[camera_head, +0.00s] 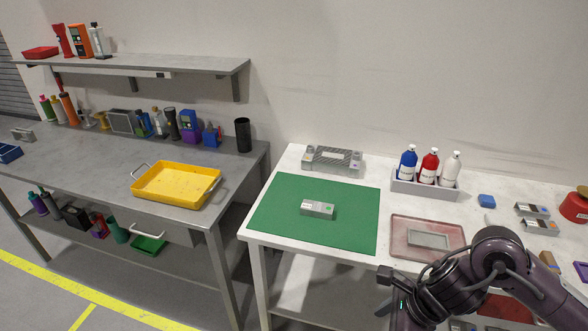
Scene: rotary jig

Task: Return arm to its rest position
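One of my arms (497,252), dark purple-grey and jointed, shows at the lower right, in front of the white table. It bends at a rounded joint near the table's front edge, and its lower parts run out of the bottom of the picture. No fingertips of it show. My other arm is not in view. A small grey metal block (318,208) sits on the green mat (275,215) on the white table. A grey fixture (332,160) stands behind the mat. No gripper is seen touching anything.
A reddish tray (400,238) with a grey rectangular piece lies partly behind my arm. A caddy (425,189) with blue, red and white bottles stands behind it. Small grey parts (532,210) lie at the right. A yellow tray (176,184) is on the left bench.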

